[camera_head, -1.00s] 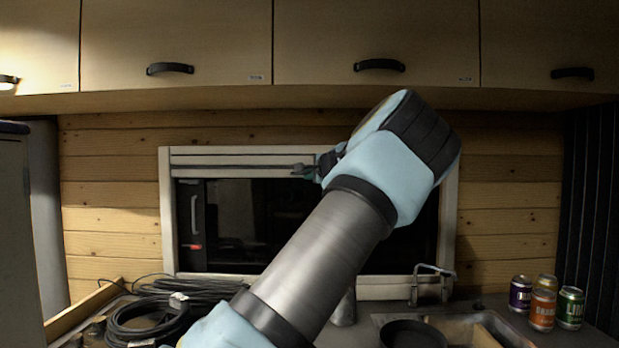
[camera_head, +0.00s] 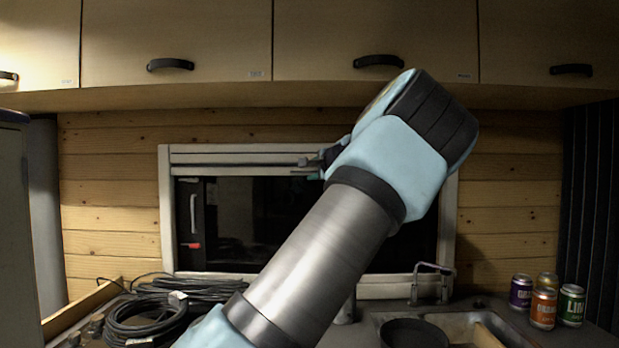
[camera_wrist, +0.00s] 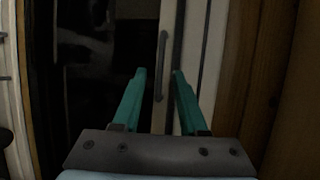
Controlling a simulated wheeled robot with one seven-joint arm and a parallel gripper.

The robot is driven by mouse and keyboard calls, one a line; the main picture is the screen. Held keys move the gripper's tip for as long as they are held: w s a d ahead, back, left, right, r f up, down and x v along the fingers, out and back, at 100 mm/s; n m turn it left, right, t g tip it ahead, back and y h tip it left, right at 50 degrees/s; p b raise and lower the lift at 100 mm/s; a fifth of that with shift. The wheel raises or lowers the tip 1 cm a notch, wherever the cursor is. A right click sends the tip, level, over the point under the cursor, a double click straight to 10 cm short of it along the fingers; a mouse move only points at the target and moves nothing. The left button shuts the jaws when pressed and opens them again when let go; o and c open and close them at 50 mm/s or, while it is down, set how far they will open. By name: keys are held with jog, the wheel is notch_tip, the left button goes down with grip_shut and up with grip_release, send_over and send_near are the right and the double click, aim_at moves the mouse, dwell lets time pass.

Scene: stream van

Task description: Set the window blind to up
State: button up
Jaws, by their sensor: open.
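The window blind (camera_head: 235,171) is gathered as a narrow pale strip along the top of the window (camera_head: 235,225), and most of the dark pane is uncovered. In the wrist view the blind's pale rail (camera_wrist: 172,50) runs upright, with a dark slim handle (camera_wrist: 161,65) on it. My gripper (camera_head: 308,166) is at the blind's lower edge, partly hidden by my arm. In the wrist view my gripper (camera_wrist: 158,72) is open, its green fingers on either side of the handle's lower end. I cannot tell whether they touch it.
Overhead cupboards (camera_head: 370,30) hang close above the window. Below are coiled cables (camera_head: 150,310), a black pan (camera_head: 412,333), a tap (camera_head: 430,280) at a sink, and several drink cans (camera_head: 543,308) at the right. The wood wall right of the window is clear.

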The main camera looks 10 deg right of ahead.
jog(key=b+v, duration=0.3)
jog(key=v, duration=0.4)
jog(key=shift+s, duration=0.35)
jog(key=w+a+f+n+g+y, duration=0.1)
jog(key=a+f+n+g, duration=0.3)
jog(key=a+f, duration=0.9)
jog(key=s+a+f+n+g+h, duration=0.1)
jog(key=s+a+f+n+g, duration=0.2)
jog(key=f, duration=0.4)
jog(key=s+a+f+n+g, duration=0.1)
jog(key=s+a+f+g, duration=0.15)
jog(key=a+f, duration=0.4)
jog(key=s+a+f+n+g+h, duration=0.1)
jog(key=s+f+n, duration=0.1)
jog(key=s, duration=0.7)
jog(key=s+f+n+g+h, duration=0.1)
jog(key=s+f+n+g, duration=0.1)
jog(key=s+f, duration=0.3)
jog(key=s+a+f+n+g+h, duration=0.1)
jog(key=s+f+n, duration=0.2)
jog(key=s, duration=1)
jog(key=shift+a+f+g+h, duration=0.25)
jog(key=shift+a+f+h, duration=0.05)
jog(key=shift+a+f, duration=0.1)
